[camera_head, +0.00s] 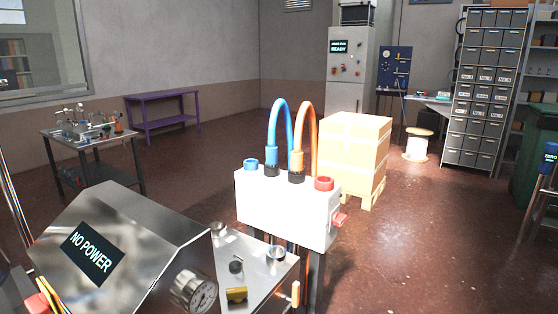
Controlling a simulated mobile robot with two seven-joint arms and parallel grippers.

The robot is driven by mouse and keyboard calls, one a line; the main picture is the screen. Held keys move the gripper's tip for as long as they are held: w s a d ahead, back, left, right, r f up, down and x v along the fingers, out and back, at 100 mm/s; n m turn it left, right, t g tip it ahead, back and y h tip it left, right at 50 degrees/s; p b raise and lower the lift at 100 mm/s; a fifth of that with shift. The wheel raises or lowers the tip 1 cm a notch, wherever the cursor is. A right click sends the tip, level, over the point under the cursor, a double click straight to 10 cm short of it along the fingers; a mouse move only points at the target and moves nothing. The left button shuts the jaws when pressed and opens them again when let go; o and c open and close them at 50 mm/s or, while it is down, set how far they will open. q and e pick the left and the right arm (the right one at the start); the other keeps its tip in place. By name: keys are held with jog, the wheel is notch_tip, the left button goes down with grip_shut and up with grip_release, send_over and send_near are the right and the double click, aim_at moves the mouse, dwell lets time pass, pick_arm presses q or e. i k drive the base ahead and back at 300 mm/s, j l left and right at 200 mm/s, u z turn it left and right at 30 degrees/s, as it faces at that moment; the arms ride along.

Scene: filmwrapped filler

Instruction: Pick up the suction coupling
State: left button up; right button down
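A white box (287,208) stands near the middle on dark legs. A blue hose (272,120) and an orange hose (306,122) rise from its top and arch over. The blue hose ends in a blue coupling (271,157) in a black socket, and the orange hose ends in an orange coupling (296,160) in another. No label shows which part is the suction coupling. Neither of my grippers is in view.
A metal machine with a "NO POWER" display (91,253) and a gauge (193,292) fills the near left, beside a metal worktop (255,262). Wrapped cartons (354,150) stand on a pallet behind the white box. The floor to the right is largely clear.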

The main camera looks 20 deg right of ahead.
aim_at(271, 151)
jog(key=l, duration=0.4)
jog(key=i+l, duration=0.15)
jog(key=l, duration=0.2)
jog(key=i+l, duration=0.15)
jog(key=l, duration=0.2)
jog(key=i+l+z, duration=0.15)
jog(key=l, duration=0.25)
